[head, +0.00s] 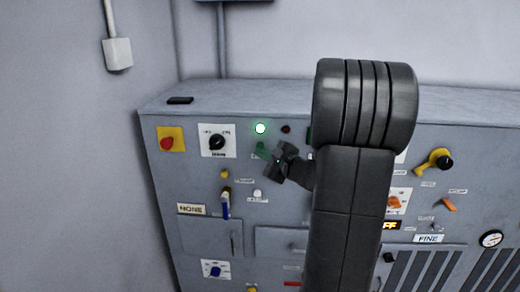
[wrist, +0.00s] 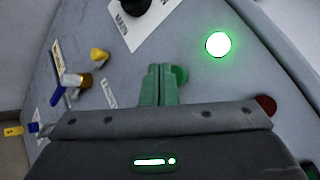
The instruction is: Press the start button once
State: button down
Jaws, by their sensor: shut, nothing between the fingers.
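A round green button (wrist: 181,75) shows in the wrist view on the grey panel, below a lit green lamp (wrist: 218,45). My gripper (wrist: 161,72) has its two greenish fingers shut together, with nothing between them. The fingertips overlap the left part of the button in that view, and whether they touch it I cannot tell. In the head view my gripper (head: 265,151) is at the panel just below the lit green lamp (head: 260,128). There the button is mostly hidden and hard to tell from the fingers.
A dark red lamp (head: 286,129) sits right of the green one. A black rotary switch (head: 217,142) and a red knob on a yellow plate (head: 167,142) are to the left. A yellow knob (head: 224,174) and a blue-handled valve (head: 226,205) sit lower. My arm hides the panel's middle.

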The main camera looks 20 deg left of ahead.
jog(key=shift+s, duration=0.1)
jog(key=s+b, duration=0.1)
jog(key=s, duration=0.1)
jog(key=s+d, duration=0.1)
jog(key=s, duration=0.1)
jog(key=shift+s+d+b, duration=0.1)
jog(key=shift+s+b, duration=0.25)
dwell(0.5)
jog(key=p, duration=0.1)
jog(key=w+p, duration=0.2)
jog(key=shift+w+a+r+p, duration=0.15)
jog(key=shift+a+r+p, duration=0.1)
jog(key=shift+a+p, duration=0.05)
jog(key=s+d+b, duration=0.1)
jog(key=s+b, duration=0.1)
jog(key=s, duration=0.4)
jog(key=shift+d+f, duration=0.25)
jog(key=shift+d, duration=0.05)
